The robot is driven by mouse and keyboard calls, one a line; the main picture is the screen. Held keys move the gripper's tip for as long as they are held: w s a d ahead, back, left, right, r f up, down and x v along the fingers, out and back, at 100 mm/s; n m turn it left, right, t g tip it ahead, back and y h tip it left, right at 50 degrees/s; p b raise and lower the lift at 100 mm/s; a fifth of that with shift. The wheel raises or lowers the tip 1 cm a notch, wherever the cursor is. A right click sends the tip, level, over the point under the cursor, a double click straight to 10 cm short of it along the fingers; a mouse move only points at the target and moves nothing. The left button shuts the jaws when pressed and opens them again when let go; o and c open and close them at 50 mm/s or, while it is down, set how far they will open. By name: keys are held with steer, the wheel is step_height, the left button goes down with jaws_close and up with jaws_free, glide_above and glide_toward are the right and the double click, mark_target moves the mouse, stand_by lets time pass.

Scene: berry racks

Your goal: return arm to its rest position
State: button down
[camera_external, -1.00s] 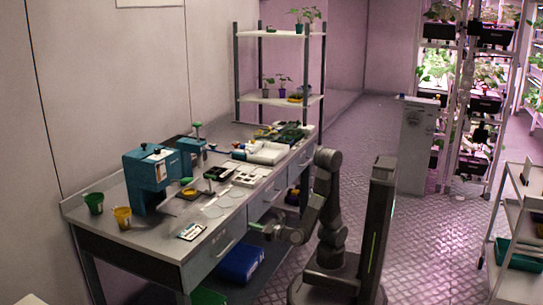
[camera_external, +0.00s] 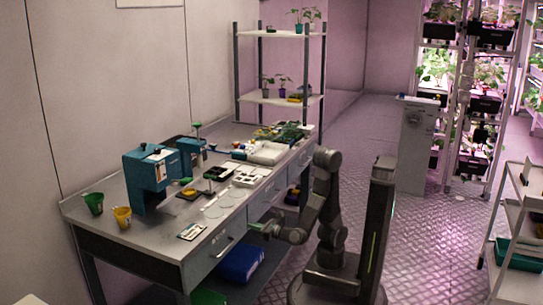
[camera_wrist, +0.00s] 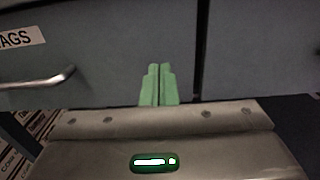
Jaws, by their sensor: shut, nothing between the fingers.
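My gripper (camera_wrist: 159,84) shows in the wrist view with its two green fingers pressed together and nothing between them. It faces the grey drawer fronts of the workbench. In the external view my gripper (camera_external: 256,227) is low, in front of the bench's drawers and below the benchtop. My arm (camera_external: 325,200) is folded, with its elbow raised above the base and the forearm reaching left toward the bench. Whether the fingertips touch the drawer front cannot be told.
The workbench (camera_external: 150,240) carries a teal machine (camera_external: 150,180), a green cup (camera_external: 93,204), a yellow cup (camera_external: 122,217) and trays. A blue bin (camera_external: 241,264) sits beneath. A drawer handle (camera_wrist: 40,78) is close by. A white cart (camera_external: 510,235) stands right; the floor between is clear.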

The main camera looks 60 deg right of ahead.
steer(key=shift+s+p, duration=1.4)
steer(key=shift+s, duration=4.15)
steer(key=shift+w+b, duration=1.65)
steer(key=shift+w, duration=5.35)
steer(key=c, duration=2.2)
jaws_free()
steer(key=shift+r, duration=0.1)
